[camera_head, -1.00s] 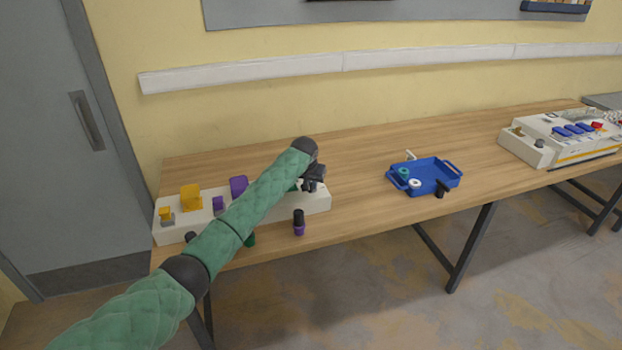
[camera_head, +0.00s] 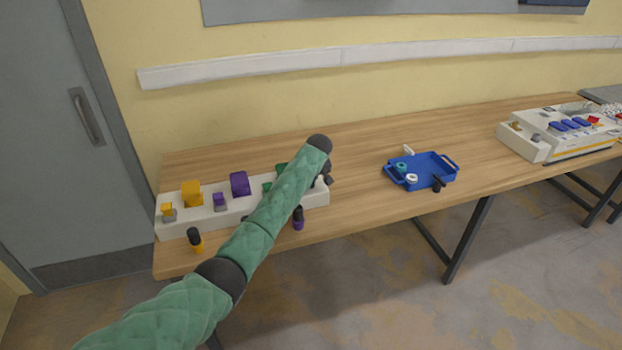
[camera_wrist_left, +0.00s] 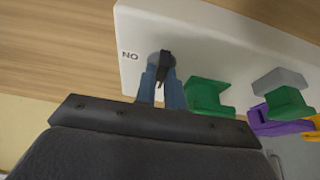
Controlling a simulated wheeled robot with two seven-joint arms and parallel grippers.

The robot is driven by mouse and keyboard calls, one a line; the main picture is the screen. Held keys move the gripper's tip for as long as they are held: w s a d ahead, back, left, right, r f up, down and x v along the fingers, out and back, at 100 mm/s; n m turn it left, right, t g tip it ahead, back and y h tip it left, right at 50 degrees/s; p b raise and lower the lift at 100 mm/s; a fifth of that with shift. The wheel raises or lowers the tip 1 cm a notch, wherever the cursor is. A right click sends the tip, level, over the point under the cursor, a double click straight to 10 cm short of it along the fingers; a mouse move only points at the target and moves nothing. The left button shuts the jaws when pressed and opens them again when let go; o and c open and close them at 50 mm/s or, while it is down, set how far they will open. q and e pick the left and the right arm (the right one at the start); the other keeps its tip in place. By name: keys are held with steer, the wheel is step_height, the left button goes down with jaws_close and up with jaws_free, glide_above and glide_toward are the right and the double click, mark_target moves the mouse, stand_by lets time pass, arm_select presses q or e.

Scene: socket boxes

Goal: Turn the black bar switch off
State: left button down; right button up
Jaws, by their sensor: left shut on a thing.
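The black bar switch (camera_wrist_left: 165,66) is on the white panel box (camera_wrist_left: 215,35). In the left wrist view it stands between the two blue-grey fingertips of my left gripper (camera_wrist_left: 162,88), which is shut on it. Letters beside the switch (camera_wrist_left: 130,56) look like ON seen upside down. In the head view my left gripper (camera_head: 327,179) is at the right end of the white panel box (camera_head: 240,212), mostly hidden behind my green arm, and the switch is hidden there. My right gripper does not show.
The box carries yellow (camera_head: 192,193), purple (camera_head: 240,183) and green parts (camera_wrist_left: 205,97). A yellow-black plug (camera_head: 196,240) and a purple-black plug (camera_head: 298,218) stand near the table's front edge. A blue tray (camera_head: 447,173) stands to the right, with bare table between.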

arm_select(q)
steer(key=shift+r, duration=0.1)
stand_by(0.3)
steer(key=c, duration=1.5)
jaws_free()
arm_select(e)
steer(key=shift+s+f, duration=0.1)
